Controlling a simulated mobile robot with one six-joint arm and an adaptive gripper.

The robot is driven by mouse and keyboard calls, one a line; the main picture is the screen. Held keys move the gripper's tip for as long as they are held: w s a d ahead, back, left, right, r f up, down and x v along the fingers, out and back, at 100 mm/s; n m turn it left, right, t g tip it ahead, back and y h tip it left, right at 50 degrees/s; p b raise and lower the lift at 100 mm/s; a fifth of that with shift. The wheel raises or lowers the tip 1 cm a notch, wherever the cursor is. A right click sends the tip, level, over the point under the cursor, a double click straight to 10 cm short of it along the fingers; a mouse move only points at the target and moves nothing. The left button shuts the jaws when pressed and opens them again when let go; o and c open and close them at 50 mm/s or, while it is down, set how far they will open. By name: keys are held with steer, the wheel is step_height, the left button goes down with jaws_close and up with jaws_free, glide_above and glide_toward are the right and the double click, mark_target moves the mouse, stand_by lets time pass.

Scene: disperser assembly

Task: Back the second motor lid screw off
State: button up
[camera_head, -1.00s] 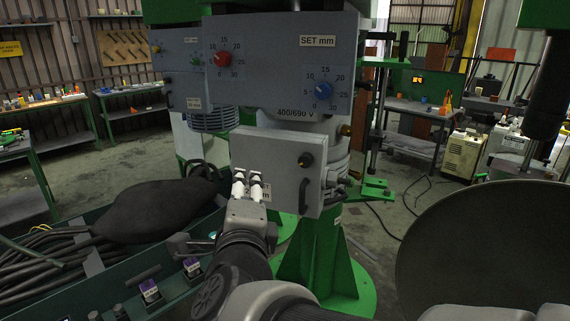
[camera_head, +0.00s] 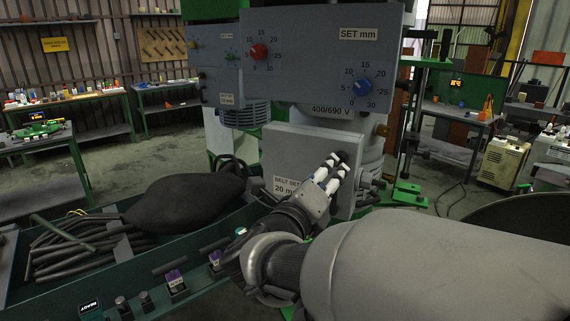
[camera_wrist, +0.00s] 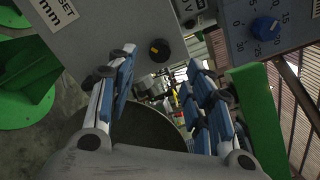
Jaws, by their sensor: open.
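The motor lid (camera_head: 290,155) is a grey box front with a belt-set label, below the dial panel. My gripper (camera_head: 336,168) is in front of its upper right part and hides the dark knob-like screw there in the head view. In the wrist view, a round dark screw head (camera_wrist: 160,50) with a yellow mark sits on the grey lid face (camera_wrist: 110,22). It appears between my open fingers (camera_wrist: 163,72), and neither finger is closed on it. I cannot tell how deep the fingertips are around it.
The dial panel (camera_head: 318,50) overhangs just above my gripper. A green trough (camera_head: 130,250) with cables and a black bag lies at left. Open floor (camera_head: 110,165) shows behind it.

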steer(key=x, duration=0.7)
steer(key=shift+w+d+b, duration=0.1)
steer(key=shift+w+b, duration=0.15)
steer(key=shift+b, duration=0.05)
steer(key=shift+c, duration=0.3)
steer(key=c, duration=1)
